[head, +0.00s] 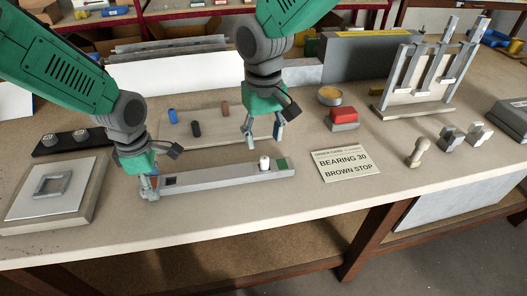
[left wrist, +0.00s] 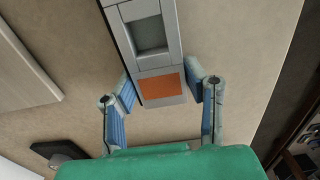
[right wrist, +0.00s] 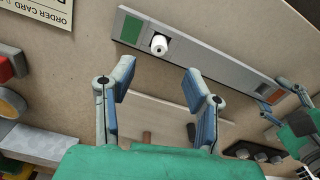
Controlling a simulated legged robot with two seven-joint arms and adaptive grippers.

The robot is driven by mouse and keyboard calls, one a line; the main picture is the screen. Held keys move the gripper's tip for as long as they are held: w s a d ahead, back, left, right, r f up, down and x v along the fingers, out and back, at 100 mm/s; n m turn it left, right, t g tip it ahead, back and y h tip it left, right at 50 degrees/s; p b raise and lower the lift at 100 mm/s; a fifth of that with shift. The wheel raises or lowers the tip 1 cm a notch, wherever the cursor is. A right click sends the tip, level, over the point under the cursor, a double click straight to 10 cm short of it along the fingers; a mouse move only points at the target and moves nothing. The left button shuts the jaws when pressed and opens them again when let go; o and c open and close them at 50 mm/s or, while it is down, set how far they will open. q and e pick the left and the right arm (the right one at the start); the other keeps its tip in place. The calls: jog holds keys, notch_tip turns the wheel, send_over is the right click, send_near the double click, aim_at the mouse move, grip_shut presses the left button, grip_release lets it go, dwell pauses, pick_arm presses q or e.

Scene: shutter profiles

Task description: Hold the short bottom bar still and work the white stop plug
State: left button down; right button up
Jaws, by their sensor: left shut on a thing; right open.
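The short bottom bar (head: 225,176) is a grey profile lying on the bench. It has an orange patch at its left end, a green patch at its right end and a square opening near the left. My left gripper (head: 149,188) is shut on the bar's orange end, a finger on each side in the left wrist view (left wrist: 163,90). The white stop plug (head: 264,162) stands upright in the bar beside the green patch; it also shows in the right wrist view (right wrist: 158,44). My right gripper (head: 264,140) is open and empty, above and behind the plug.
A board (head: 190,127) behind the bar carries blue, black and brown plugs. An order card (head: 345,164) reads "BEARING 30 BROWN STOP". A red block (head: 343,117) and a yellow-topped round tin (head: 330,96) stand behind the card. A framed plate (head: 50,192) lies at left.

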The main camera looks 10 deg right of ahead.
notch_tip(320, 180, up, 4)
jog(key=shift+r, duration=0.1)
dwell(0.4)
pick_arm(q)
jog(key=c, duration=0.9)
grip_release()
jog(key=shift+o, duration=0.2)
notch_tip(320, 180, up, 7)
jog(key=p, duration=0.6)
pick_arm(e)
notch_tip(320, 180, up, 6)
send_over(263, 158)
jog(key=shift+d+r, duration=0.1)
pick_arm(q)
jog(key=shift+s, duration=0.1)
